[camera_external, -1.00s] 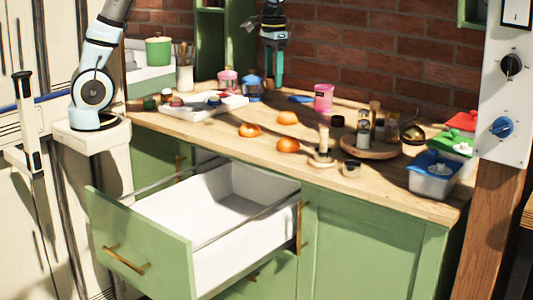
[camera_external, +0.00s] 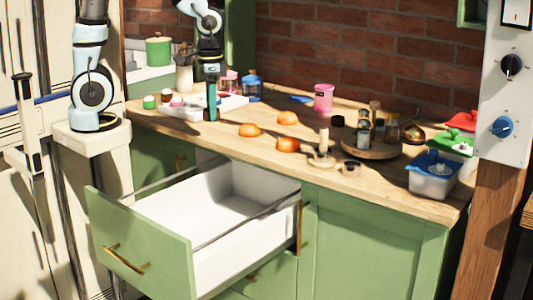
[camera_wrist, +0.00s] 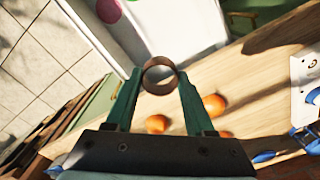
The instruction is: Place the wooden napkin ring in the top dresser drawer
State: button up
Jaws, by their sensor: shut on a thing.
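My gripper (camera_external: 212,112) hangs over the counter's front edge beside the white tray, with its fingers pointing down. In the wrist view my gripper (camera_wrist: 159,77) is shut on the brown wooden napkin ring (camera_wrist: 158,89), with one fingertip on each side and the ring's opening visible. The ring cannot be made out clearly in the external view. The top dresser drawer (camera_external: 238,190) is pulled far out below the counter, to the right of and below my gripper. Its visible white inside looks empty; the front panel hides part of it.
The wooden counter (camera_external: 225,145) holds several orange fruits (camera_external: 287,145), a white tray (camera_external: 235,102), a candle holder (camera_external: 323,150) and a round board (camera_external: 370,150) with jars. A lidded box (camera_external: 433,185) stands at the right end. The space above the drawer is clear.

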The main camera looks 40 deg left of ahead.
notch_tip(320, 180, down, 36)
jog(key=shift+p, duration=0.6)
jog(key=shift+f, duration=0.2)
jog(key=o, duration=1.3)
jog(key=shift+r, duration=0.15)
notch_tip(320, 180, up, 12)
jog(key=b, duration=0.1)
jog(key=shift+r, duration=0.15)
